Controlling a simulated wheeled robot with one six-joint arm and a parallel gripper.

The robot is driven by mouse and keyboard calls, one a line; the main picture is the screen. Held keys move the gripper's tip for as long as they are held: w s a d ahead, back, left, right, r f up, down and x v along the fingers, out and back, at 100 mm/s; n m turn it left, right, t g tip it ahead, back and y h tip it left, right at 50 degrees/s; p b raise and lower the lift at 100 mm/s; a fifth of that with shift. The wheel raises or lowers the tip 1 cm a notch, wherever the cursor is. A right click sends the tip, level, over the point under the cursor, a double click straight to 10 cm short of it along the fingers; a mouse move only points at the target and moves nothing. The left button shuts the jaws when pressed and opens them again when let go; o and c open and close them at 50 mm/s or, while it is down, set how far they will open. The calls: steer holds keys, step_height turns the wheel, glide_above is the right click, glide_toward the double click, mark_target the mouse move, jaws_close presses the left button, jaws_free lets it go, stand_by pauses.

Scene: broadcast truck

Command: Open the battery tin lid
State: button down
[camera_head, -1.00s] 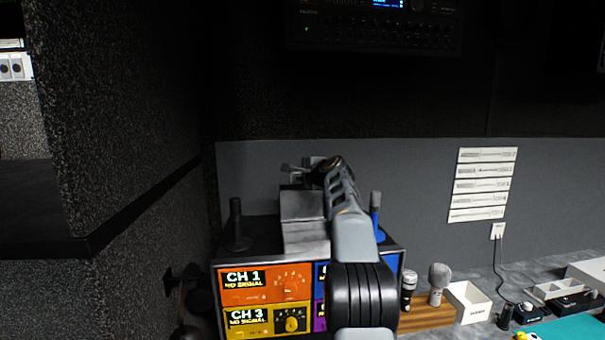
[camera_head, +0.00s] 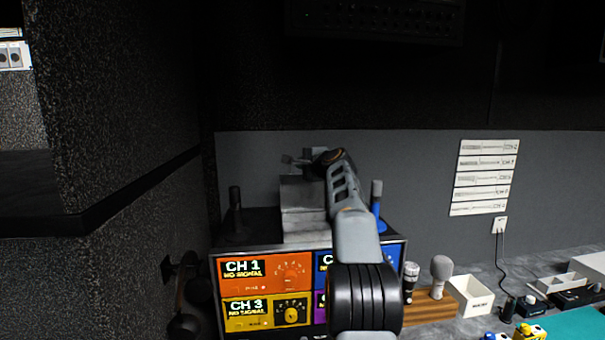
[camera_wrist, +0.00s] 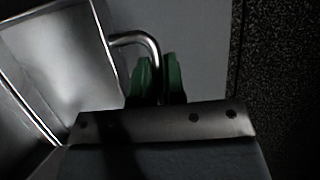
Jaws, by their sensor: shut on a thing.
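The battery tin (camera_head: 303,222) is a grey metal box on top of the channel rack. My gripper (camera_head: 312,158) is at the tin's upper back edge, and my forearm hides the tin's right side. In the wrist view my gripper's green fingertips (camera_wrist: 158,80) are shut on a bent metal handle (camera_wrist: 138,40). The handle joins a shiny metal panel (camera_wrist: 60,60) of the tin at the left. The lid's opening angle is hard to tell from the head view.
The rack (camera_head: 262,293) has coloured channel panels. A dark post (camera_head: 235,205) stands left of the tin and a blue-based post (camera_head: 376,200) right of it. A dark textured wall (camera_head: 120,130) is close at left. Microphones (camera_head: 440,272) and a white box (camera_head: 470,297) stand at right.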

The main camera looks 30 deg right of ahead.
steer(key=shift+s+a+r+n+t+b, duration=0.1)
steer(key=shift+s+a+n+t+b, duration=0.3)
steer(key=shift+b, duration=0.8)
steer(key=shift+s+a+r+t+b, duration=0.15)
steer(key=shift+s+t+b, duration=0.45)
steer(key=shift+b, duration=0.55)
steer(key=shift+s, duration=0.1)
steer(key=c, duration=1.5)
jaws_free()
steer(key=shift+s+f, duration=0.1)
steer(key=s+b, duration=0.2)
steer(key=s, duration=0.2)
steer(key=s+b, duration=0.2)
steer(key=s, duration=0.3)
steer(key=s+b, duration=0.2)
steer(key=s, duration=0.2)
steer(key=shift+s+a, duration=0.3)
steer(key=shift+a, duration=0.1)
